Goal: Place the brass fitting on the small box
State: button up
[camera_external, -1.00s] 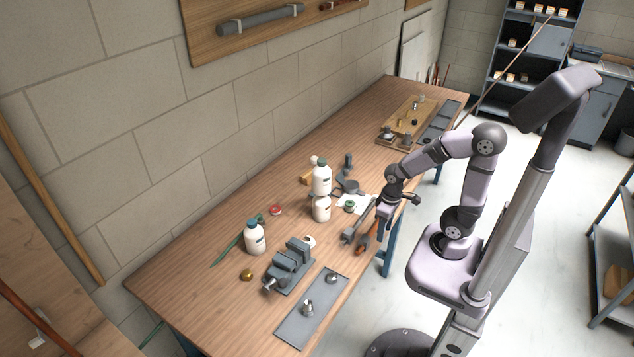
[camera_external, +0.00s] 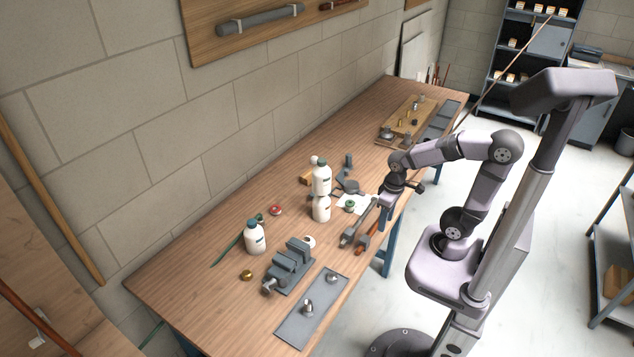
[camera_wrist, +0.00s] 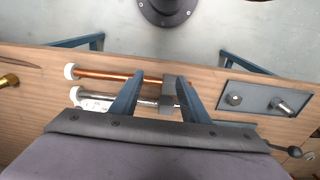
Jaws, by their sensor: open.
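A small brass fitting (camera_external: 247,275) lies on the wooden bench, left of the grey vise in the external view. A small yellowish box (camera_external: 306,179) appears partly hidden behind the stacked white bottles; it is too small to be sure. A brass piece (camera_wrist: 8,80) shows at the left edge of the wrist view; I cannot tell which piece it is. My gripper (camera_external: 383,206) is over the bench's front edge, far from the brass fitting by the vise. In the wrist view my gripper (camera_wrist: 160,92) has its fingers apart, with nothing held between them.
A vise (camera_external: 289,265), white bottles (camera_external: 321,180), another bottle (camera_external: 255,238) and a grey tray (camera_external: 312,310) with metal fittings crowd the near bench. A copper pipe (camera_wrist: 110,74) and a grey pipe lie below my gripper. The far wooden board (camera_external: 408,116) holds small parts.

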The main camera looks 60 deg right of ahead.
jog(key=w+d+f+m+t+h+b, duration=0.1)
jog(key=w+d+f+m+t+b, duration=0.1)
jog(key=d, duration=0.5)
jog(key=w+d+f+m+t+h+b, duration=0.1)
jog(key=w+d+f+t+h+b, duration=0.1)
jog(key=w+d+b, duration=0.3)
jog(key=w+d+f+m+t+h+b, duration=0.1)
jog(key=w+d+b, duration=0.3)
jog(key=d, duration=0.4)
jog(key=shift+w+d+f+m+t+h+b, duration=0.1)
jog(key=shift+d+f+m+t+h+b, duration=0.1)
jog(key=shift+f+m+t+b, duration=0.2)
jog(key=shift+w+d+f+m+t+h+b, duration=0.1)
jog(key=shift+d+f+m+t+h+b, duration=0.15)
jog(key=shift+m+t+b, duration=0.2)
jog(key=s+d+r+m+t+h+b, duration=0.1)
jog(key=s+d+r+t+h+b, duration=0.15)
jog(key=d+b, duration=0.3)
jog(key=s+d+r+m+t+h+b, duration=0.1)
jog(key=s+d+h+b, duration=0.2)
jog(key=d, duration=0.4)
jog(key=s+d+r+m+t+h+b, duration=0.1)
jog(key=d+r+t+h+b, duration=0.1)
jog(key=d+b, duration=0.4)
jog(key=f, duration=0.6)
jog(key=f+p, duration=0.1)
jog(key=f, duration=0.2)
jog(key=shift+w+f, duration=0.3)
jog(key=shift+w+x, duration=0.2)
jog(key=shift+x, duration=3.5)
